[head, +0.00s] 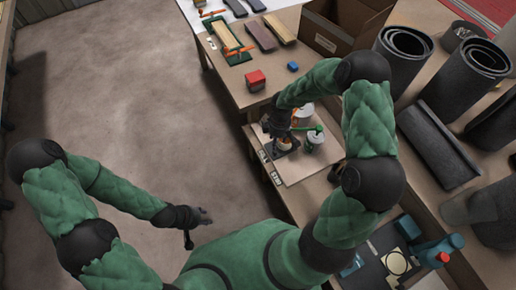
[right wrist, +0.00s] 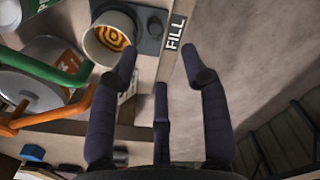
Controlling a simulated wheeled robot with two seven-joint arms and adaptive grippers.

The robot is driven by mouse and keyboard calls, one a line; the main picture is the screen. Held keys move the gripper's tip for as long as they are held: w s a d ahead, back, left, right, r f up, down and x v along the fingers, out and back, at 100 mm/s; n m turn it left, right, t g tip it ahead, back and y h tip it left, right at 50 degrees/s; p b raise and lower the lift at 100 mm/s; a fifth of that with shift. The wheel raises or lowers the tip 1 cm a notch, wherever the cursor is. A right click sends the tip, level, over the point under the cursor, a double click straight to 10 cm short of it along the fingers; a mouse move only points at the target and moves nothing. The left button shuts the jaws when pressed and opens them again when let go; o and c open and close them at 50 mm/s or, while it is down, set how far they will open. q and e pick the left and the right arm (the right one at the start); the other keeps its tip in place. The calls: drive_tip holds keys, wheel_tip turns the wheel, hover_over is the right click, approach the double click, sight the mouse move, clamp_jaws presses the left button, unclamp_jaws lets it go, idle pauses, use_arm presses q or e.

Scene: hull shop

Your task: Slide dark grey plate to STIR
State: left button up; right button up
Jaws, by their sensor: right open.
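The dark grey plate (right wrist: 150,44) shows in the right wrist view beside the FILL label (right wrist: 174,32), with a small dark knob on it. A pale cup (right wrist: 92,52) with an orange spiral inside stands at its left, seemingly on the plate. My right gripper (right wrist: 160,62) is open and empty, its fingers spread just below the plate in that view. In the head view my right gripper (head: 278,124) is over the board, partly hiding the plate. The STIR label is too small to read for sure. My left gripper (head: 197,226) is open and empty over the floor.
Cans with a green handle (right wrist: 65,72) and an orange handle (right wrist: 45,122) stand close left of the cup. A red block (head: 255,80) and blue block (head: 292,66) lie on the bench. Dark rolls (head: 400,60) stand at right. The floor (head: 110,90) is clear.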

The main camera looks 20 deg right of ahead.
sight(275, 152)
drive_tip(key=f+b, duration=0.1)
drive_tip(key=f, duration=0.2)
drive_tip(key=f+b, duration=0.1)
drive_tip(key=f, duration=0.3)
drive_tip(key=f+b, duration=0.1)
drive_tip(key=f, duration=0.2)
drive_tip(key=shift+w+d+f, duration=0.2)
drive_tip(key=shift+w+f, duration=0.05)
drive_tip(key=shift+w, duration=0.05)
clamp_jaws()
